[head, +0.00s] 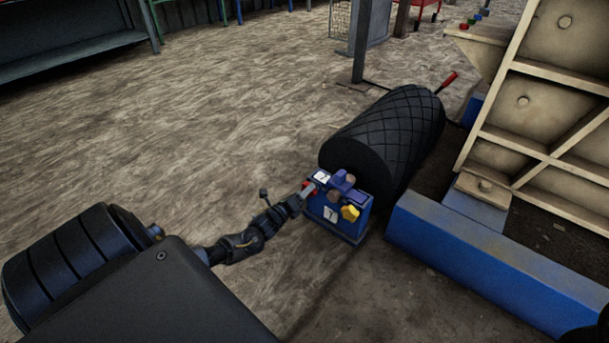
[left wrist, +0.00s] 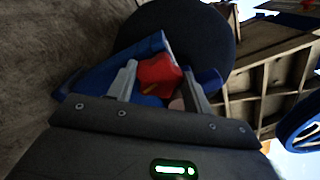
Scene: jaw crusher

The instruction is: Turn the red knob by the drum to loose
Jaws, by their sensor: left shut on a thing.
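The red knob (left wrist: 158,73) sits on a small blue box (head: 338,222) at the near end of the black drum (head: 388,135). In the left wrist view the knob is between the two grey fingers of my left gripper (left wrist: 160,85), which is shut on it. In the head view my left gripper (head: 309,189) reaches the box from the left, and only a bit of red shows beside its fingers. A yellow knob (head: 350,212) is on the box's front right. White labels (head: 331,213) are on the box. My right gripper is not in view.
A blue beam (head: 470,262) and the beige ribbed crusher frame (head: 550,100) stand to the right of the drum. A red-handled lever (head: 448,80) sticks out behind the drum. A grey post (head: 361,40) stands further back. The floor (head: 200,120) on the left is clear.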

